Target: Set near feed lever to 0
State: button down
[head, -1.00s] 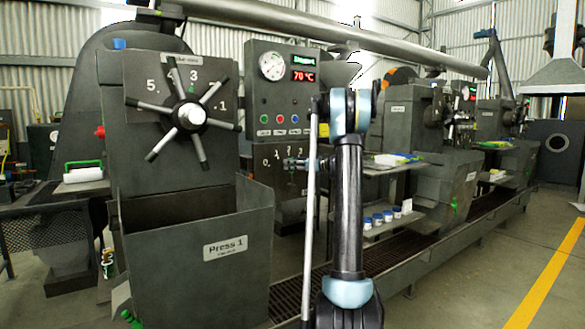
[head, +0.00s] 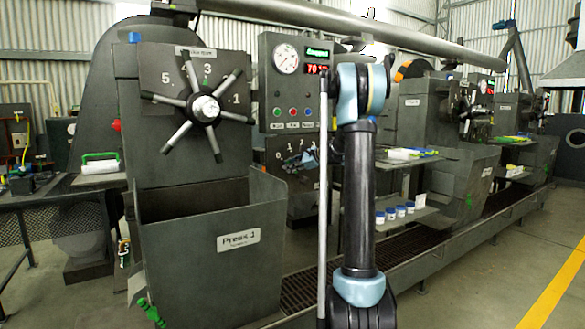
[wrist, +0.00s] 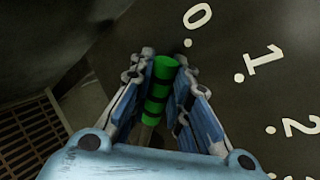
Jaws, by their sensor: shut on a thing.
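The near feed lever (wrist: 157,88) shows in the wrist view as a green handle with dark bands. My gripper (wrist: 170,72) is shut on it, with one blue-padded finger along each side. The handle's end lies close to the dot by the 0 mark (wrist: 198,16), a little below and left of it. The 1 mark (wrist: 262,60) and 2 mark (wrist: 300,126) lie farther right. In the head view my gripper (head: 300,160) is small against the dark dial panel, and the lever cannot be made out there.
The gauge box (head: 295,85) sits above the dial. A shelf with blue-lidded jars (head: 400,211) stands to the right. A floor grating (wrist: 27,138) shows in the wrist view.

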jog(key=shift+s+f, duration=0.1)
dwell(0.3)
jog(key=c, duration=1.8)
grip_release()
jog(key=v, duration=1.1)
jog(key=shift+s+d, duration=0.25)
jog(key=shift+d, duration=0.05)
